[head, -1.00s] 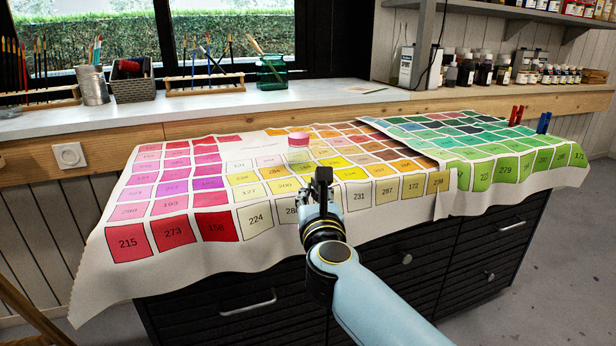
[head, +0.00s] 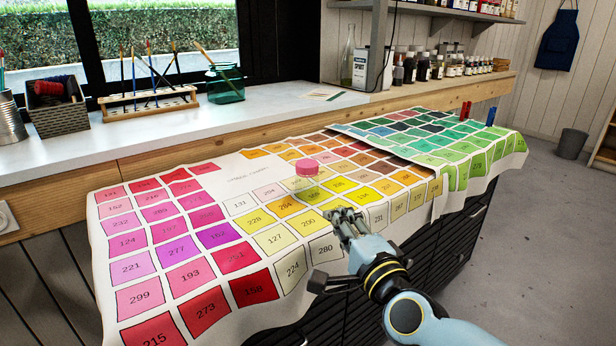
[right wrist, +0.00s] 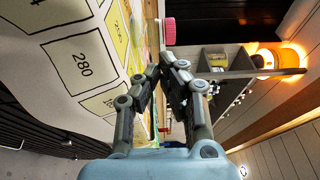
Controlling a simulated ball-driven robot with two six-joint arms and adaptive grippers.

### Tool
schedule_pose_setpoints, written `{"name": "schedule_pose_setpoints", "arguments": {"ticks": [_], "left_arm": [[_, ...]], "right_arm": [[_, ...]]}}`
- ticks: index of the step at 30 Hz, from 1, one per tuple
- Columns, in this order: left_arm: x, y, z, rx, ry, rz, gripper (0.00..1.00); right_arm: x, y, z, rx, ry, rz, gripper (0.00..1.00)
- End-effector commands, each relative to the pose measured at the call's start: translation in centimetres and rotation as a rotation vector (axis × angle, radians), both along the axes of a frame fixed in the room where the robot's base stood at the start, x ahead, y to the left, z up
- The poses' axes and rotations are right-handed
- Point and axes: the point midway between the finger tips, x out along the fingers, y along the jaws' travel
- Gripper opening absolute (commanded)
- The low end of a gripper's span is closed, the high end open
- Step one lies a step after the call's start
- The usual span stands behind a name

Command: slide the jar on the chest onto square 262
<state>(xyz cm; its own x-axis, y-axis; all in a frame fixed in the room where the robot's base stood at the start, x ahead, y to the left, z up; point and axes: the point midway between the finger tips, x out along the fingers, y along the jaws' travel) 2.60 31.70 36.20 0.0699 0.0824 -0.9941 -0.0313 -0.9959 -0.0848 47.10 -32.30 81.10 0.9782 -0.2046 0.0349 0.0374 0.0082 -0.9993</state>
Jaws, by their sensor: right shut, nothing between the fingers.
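The jar (head: 307,168) is small with a pink lid and a pale body. It stands upright on the numbered colour-square cloth (head: 235,178) that covers the dark chest (head: 443,245). Its pink lid also shows in the right wrist view (right wrist: 168,32), beyond my fingertips. My right gripper (head: 345,222) is shut and empty, over the cloth's near edge, nearer to me than the jar and a little to its right. The gripper is apart from the jar. I cannot make out the number 262 on any square. My left gripper is not in view.
A counter (head: 290,113) runs behind the chest, with a brush rack (head: 150,105), a green glass jar (head: 225,85) and several bottles. Red clips (head: 466,109) and blue clips (head: 491,116) sit at the cloth's far right. The cloth around the jar is clear.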

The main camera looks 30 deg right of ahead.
Motion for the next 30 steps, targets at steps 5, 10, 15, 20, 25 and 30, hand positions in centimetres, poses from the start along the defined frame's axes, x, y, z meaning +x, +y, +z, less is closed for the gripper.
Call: {"name": "schedule_pose_setpoints", "arguments": {"ticks": [5,10,15,20,25,30], "left_arm": [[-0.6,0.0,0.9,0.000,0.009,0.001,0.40],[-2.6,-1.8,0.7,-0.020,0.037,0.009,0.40],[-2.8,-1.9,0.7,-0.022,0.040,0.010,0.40],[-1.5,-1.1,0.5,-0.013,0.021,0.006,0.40],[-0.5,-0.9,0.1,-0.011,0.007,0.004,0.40],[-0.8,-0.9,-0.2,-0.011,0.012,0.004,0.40]], "right_arm": [[-1.6,-0.4,-0.5,-0.016,0.037,0.007,0.00],[-0.4,-0.7,-0.7,-0.015,0.039,0.006,0.00],[2.8,-1.4,-0.7,-0.013,0.038,0.006,0.00],[6.3,-2.1,-0.8,-0.014,0.038,0.005,0.00],[9.4,-2.7,-0.9,-0.011,0.039,0.005,0.00],[11.2,-3.1,-0.9,-0.011,0.040,0.005,0.00]]}}
